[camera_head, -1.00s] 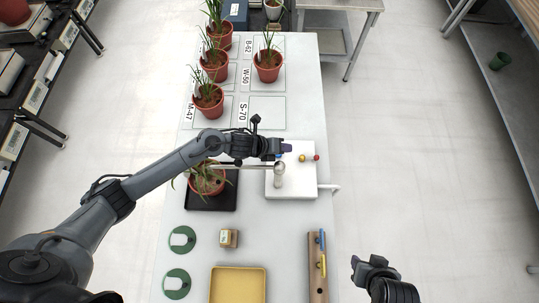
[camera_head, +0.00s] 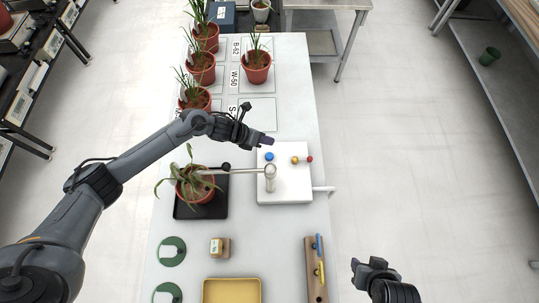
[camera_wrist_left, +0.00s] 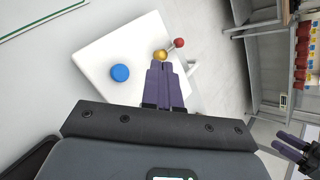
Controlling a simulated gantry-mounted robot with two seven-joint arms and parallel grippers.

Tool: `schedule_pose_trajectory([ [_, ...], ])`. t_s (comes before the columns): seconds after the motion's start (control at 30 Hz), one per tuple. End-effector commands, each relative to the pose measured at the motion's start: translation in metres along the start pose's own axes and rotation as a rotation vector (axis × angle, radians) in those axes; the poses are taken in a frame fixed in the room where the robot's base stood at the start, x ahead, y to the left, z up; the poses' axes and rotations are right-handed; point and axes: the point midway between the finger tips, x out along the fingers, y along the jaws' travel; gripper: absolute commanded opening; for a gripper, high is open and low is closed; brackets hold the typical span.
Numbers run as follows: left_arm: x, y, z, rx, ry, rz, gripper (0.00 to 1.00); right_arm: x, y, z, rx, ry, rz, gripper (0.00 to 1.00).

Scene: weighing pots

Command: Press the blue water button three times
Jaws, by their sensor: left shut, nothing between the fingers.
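The blue button (camera_head: 269,156) is a round cap on the far left part of a white base plate (camera_head: 295,188). It is uncovered and also shows in the left wrist view (camera_wrist_left: 120,73). My left gripper (camera_head: 268,141) is shut and empty. In the head view its dark purple tips appear just beyond the button, apart from it. In the left wrist view the shut fingers (camera_wrist_left: 161,66) lie right of the button, across the plate near a brass knob (camera_wrist_left: 160,55). My right gripper (camera_head: 356,264) hangs right of the table; its finger gap is unclear.
A metal spout (camera_head: 235,171) reaches left from the plate toward a potted plant (camera_head: 196,192) on a black tray (camera_head: 222,208). A red knob (camera_head: 309,159) sits beside the brass one. A yellow tray (camera_head: 231,282) and wooden rack (camera_head: 314,255) are nearer. Several pots stand farther back.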

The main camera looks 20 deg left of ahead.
Motion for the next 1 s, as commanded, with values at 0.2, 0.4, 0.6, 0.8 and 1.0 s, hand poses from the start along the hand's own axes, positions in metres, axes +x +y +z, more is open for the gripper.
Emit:
schedule_pose_trajectory([
  [0.2, 0.005, 0.003, -0.004, -0.001, 0.0, 0.0, 0.0, 0.005, -0.001, 0.002, 0.001, 0.0, -0.001, 0.43],
  [0.4, 0.017, 0.012, -0.012, -0.002, 0.0, 0.0, 0.0, 0.015, -0.001, 0.005, 0.0, 0.0, 0.0, 0.43],
  [0.6, 0.034, 0.023, -0.024, -0.002, -0.001, -0.001, 0.0, 0.029, 0.0, 0.01, -0.005, -0.001, 0.003, 0.43],
  [0.8, 0.051, 0.037, -0.037, 0.0, -0.001, 0.0, 0.0, 0.047, 0.001, 0.016, -0.009, -0.001, 0.007, 0.43],
  [1.0, 0.06, 0.044, -0.043, -0.001, -0.002, 0.0, 0.0, 0.06, 0.0, 0.02, -0.009, -0.003, 0.007, 0.43],
])
